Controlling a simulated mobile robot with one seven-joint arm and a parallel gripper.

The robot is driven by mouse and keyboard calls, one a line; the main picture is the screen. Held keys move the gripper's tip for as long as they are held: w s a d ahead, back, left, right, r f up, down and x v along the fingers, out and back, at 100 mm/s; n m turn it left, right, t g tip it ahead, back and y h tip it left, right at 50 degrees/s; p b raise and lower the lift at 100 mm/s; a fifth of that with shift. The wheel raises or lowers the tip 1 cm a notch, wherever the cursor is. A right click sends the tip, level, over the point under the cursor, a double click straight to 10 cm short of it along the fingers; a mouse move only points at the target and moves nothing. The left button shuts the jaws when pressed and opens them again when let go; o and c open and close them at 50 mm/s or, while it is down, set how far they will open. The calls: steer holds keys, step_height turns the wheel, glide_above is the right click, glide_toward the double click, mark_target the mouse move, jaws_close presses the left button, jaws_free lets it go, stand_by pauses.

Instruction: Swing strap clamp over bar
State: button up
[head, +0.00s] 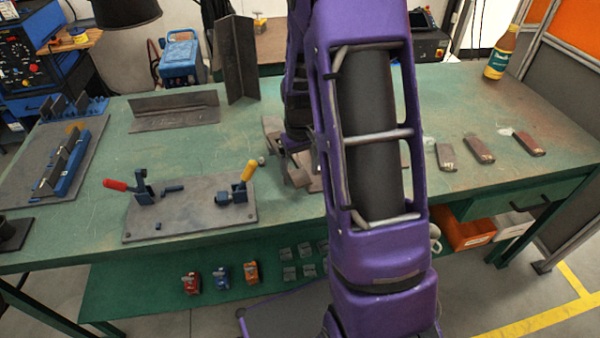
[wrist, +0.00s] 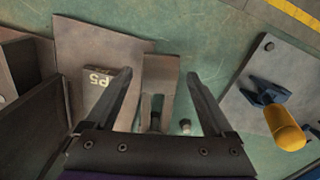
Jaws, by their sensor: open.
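My gripper (wrist: 160,76) is open in the wrist view, its two dark fingers apart. Between and below them lies a grey flat metal strip (wrist: 160,68), which looks like the strap clamp; it has a dark slot-like gap toward the gripper. I see no contact with the fingers. A small round-topped piece (wrist: 185,126) stands beside its near end. I cannot tell which piece is the bar. In the head view my arm hides most of this area.
Left of my arm, a fixture plate (head: 180,228) carries a red-handled clamp (head: 117,185) and a yellow-handled clamp (head: 247,172). The yellow handle (wrist: 285,127) is close on the right in the wrist view. Angle iron (head: 237,60) stands behind. Several flat pieces (head: 478,148) lie right.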

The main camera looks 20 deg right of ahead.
steer(key=shift+f, duration=0.25)
jaws_close()
stand_by(0.3)
